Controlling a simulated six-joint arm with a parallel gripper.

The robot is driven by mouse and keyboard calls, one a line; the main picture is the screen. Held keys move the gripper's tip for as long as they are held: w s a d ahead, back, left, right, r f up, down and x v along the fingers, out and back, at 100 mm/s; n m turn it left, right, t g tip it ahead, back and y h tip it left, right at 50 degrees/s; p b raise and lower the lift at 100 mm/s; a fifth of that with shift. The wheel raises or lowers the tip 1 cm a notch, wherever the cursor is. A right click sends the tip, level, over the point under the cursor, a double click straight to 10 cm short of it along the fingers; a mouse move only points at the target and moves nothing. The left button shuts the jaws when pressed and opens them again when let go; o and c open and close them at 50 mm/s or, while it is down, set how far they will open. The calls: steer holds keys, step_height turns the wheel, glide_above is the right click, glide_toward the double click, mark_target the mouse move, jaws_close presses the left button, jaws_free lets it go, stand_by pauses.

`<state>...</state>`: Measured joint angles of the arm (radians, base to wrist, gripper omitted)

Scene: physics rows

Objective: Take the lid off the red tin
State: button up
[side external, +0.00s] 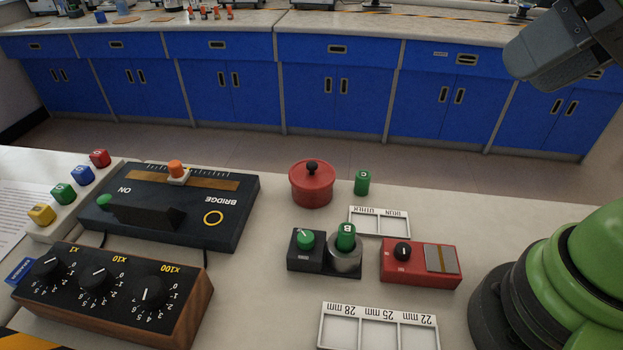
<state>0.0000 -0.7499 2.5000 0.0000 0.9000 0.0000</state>
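The red tin (311,194) stands upright on the bench near its far edge, right of the bridge box. Its red lid (300,172) sits on top, with a black knob (312,167) in the middle. The inside of the tin is hidden under the lid. Nothing touches the tin or the knob. My gripper's fingers are not in view; only grey and green parts of my arm show at the upper right and lower right.
A green cylinder (362,183) stands right of the tin. A black bridge box (218,230) lies to its left. A black unit (307,263) with a green knob, a green cylinder marked B (346,236) and a red box (398,272) are nearer. White trays (366,212) lie around them.

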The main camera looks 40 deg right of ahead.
stand_by(0.3)
steer(key=o, duration=1.2)
steer(key=shift+c, duration=0.2)
steer(key=m+g+h, duration=0.3)
steer(key=g, duration=0.3)
glide_above(312, 164)
steer(key=f, duration=2)
steer(key=shift+s+a, duration=0.15)
steer(key=shift+s, duration=0.25)
steer(key=shift+w+f, duration=0.25)
steer(key=shift+f, duration=1.25)
steer(key=shift+w+f, duration=0.2)
steer(key=shift+f, duration=1.3)
